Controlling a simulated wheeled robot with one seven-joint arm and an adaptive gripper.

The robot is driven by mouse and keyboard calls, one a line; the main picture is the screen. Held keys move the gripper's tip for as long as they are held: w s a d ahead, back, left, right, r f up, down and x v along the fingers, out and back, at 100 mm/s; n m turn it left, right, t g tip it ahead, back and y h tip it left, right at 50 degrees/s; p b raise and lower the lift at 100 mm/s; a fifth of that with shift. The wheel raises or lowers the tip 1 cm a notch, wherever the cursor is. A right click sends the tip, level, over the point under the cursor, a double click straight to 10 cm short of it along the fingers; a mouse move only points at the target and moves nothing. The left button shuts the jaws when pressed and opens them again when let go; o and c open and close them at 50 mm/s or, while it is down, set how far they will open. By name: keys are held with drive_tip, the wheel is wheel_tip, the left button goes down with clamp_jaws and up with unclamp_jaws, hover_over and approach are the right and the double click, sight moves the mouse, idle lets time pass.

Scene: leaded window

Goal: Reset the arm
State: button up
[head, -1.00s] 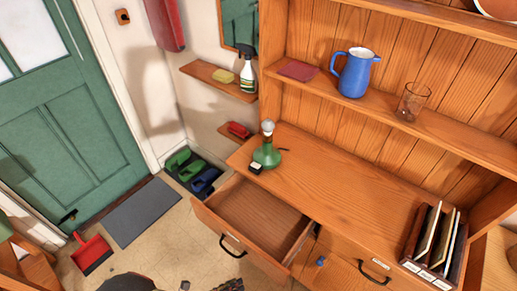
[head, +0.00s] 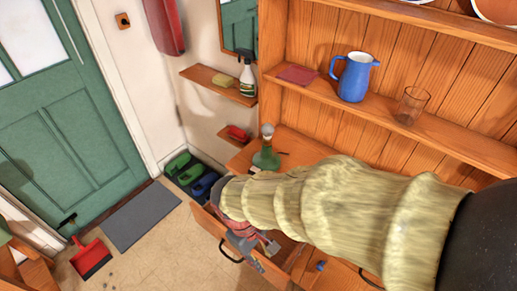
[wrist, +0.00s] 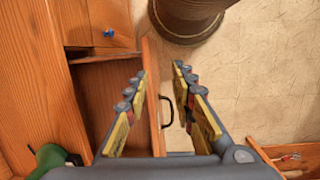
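My gripper (head: 258,250) hangs at the end of my arm, over the pulled-out drawer (head: 208,222) of the wooden dresser. In the wrist view my gripper (wrist: 160,78) is open, its two fingers well apart with nothing between them. Its fingers appear over the drawer's front (wrist: 152,95) and black handle (wrist: 167,112); whether they touch it I cannot tell. My arm's padded sleeve runs in from the right and hides much of the dresser top and the drawer's inside in the head view.
A blue jug (head: 355,75) and a glass (head: 411,105) stand on the shelf above. A spray bottle (head: 247,78) is on the wall shelf. A red dustpan (head: 90,258) lies by the green door (head: 75,120).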

drive_tip(key=d+r+m+t+y, duration=0.2)
drive_tip(key=d+r+m+t, duration=0.4)
drive_tip(key=d+r, duration=1.2)
drive_tip(key=m, duration=0.3)
drive_tip(key=shift+m, duration=0.4)
